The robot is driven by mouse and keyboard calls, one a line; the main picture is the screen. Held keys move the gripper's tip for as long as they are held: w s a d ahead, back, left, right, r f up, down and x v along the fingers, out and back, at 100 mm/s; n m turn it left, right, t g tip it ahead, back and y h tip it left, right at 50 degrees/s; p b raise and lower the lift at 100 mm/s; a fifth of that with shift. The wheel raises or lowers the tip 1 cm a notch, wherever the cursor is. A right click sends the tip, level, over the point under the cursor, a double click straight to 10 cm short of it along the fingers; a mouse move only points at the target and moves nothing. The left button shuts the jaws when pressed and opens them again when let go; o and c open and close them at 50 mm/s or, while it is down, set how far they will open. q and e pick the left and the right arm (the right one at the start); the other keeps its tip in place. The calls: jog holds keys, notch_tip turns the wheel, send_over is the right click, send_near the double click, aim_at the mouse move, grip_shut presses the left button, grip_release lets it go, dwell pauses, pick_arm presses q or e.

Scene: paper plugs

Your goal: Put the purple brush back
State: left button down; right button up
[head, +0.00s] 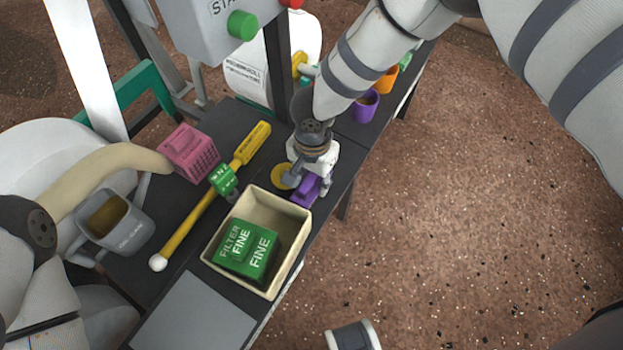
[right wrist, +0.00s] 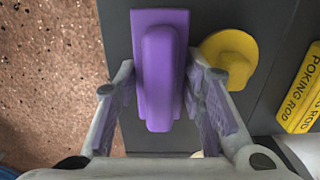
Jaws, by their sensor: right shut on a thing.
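The purple brush (head: 306,191) is at the right edge of the dark bench, just behind the cream box. My right gripper (head: 311,176) reaches down over it and is shut on it. In the right wrist view the brush (right wrist: 160,75) shows as a purple block with a raised grip between the two fingers (right wrist: 162,100). Whether it touches the bench is hard to tell. A purple cup (head: 365,106) stands farther back along the bench, beside my right forearm. My left gripper is not seen.
A yellow round-topped piece (right wrist: 229,55) is close beside the brush. The cream box (head: 208,252) holds green filter packs. A yellow poking rod (head: 205,205), pink basket (head: 189,152) and grey mug (head: 118,228) are to the left. An orange cup (head: 386,82) stands behind the purple cup.

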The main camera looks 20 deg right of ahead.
jog(key=shift+f, duration=0.1)
jog(key=o, duration=1.1)
